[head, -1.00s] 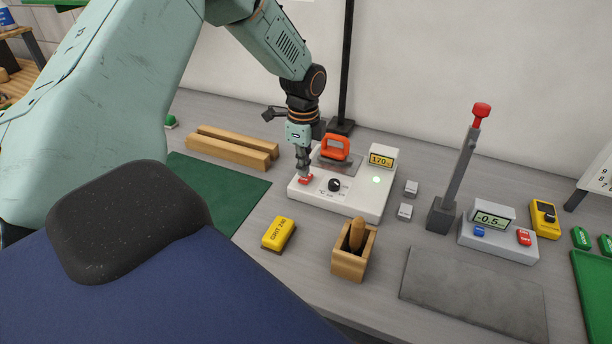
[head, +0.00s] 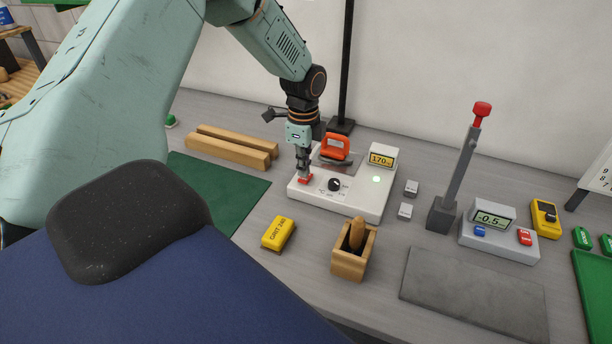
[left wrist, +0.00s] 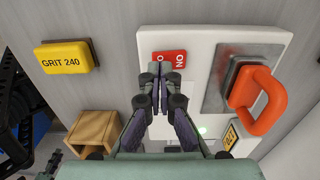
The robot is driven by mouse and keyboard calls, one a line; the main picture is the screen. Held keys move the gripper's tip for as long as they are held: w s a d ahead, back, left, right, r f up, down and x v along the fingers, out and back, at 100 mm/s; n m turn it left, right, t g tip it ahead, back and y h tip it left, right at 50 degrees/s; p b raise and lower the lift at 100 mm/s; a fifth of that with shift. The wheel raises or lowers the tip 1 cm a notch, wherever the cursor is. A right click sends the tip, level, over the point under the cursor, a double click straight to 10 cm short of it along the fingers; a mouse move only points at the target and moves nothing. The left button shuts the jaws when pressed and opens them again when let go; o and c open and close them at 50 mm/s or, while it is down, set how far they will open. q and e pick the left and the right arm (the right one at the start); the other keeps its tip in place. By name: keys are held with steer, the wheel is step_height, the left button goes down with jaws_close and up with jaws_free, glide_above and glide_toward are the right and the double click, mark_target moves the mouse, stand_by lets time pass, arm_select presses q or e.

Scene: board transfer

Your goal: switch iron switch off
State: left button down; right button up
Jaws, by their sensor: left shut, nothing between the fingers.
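The white iron station (head: 352,203) stands on the bench, with a black knob (head: 334,185), a display reading 170 (head: 381,160) and a lit green lamp (head: 376,180). The orange-handled iron (head: 336,147) rests on its metal plate. The red switch (head: 304,179) is at the station's left end; in the left wrist view the red switch (left wrist: 170,57) shows lettering that reads "NO" upside down. My left gripper (head: 303,171) is shut and empty, pointing down with its tips at the red switch. I cannot tell whether they touch it.
A yellow GRIT 240 block (head: 279,233) and a wooden holder (head: 354,251) stand in front of the station. Two wooden bars (head: 232,147) lie behind left. A red-knobbed lever (head: 460,170) and a scale (head: 498,240) stand to the right.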

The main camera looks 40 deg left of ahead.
mark_target(303, 179)
arm_select(q)
steer(key=shift+d+f, duration=0.1)
steer(key=shift+s+a+f, duration=0.1)
steer(key=shift+a+f, duration=0.1)
steer(key=shift+d+f, duration=0.15)
steer(key=shift+f, duration=0.05)
steer(key=shift+f+b, duration=0.25)
steer(key=shift+b, duration=0.15)
steer(key=shift+f, duration=0.15)
stand_by(0.4)
steer(key=shift+r+p, duration=0.6)
steer(key=shift+r, duration=0.05)
step_height(303, 179, up, 6)
steer(key=p, duration=0.5)
steer(key=shift+f, duration=0.1)
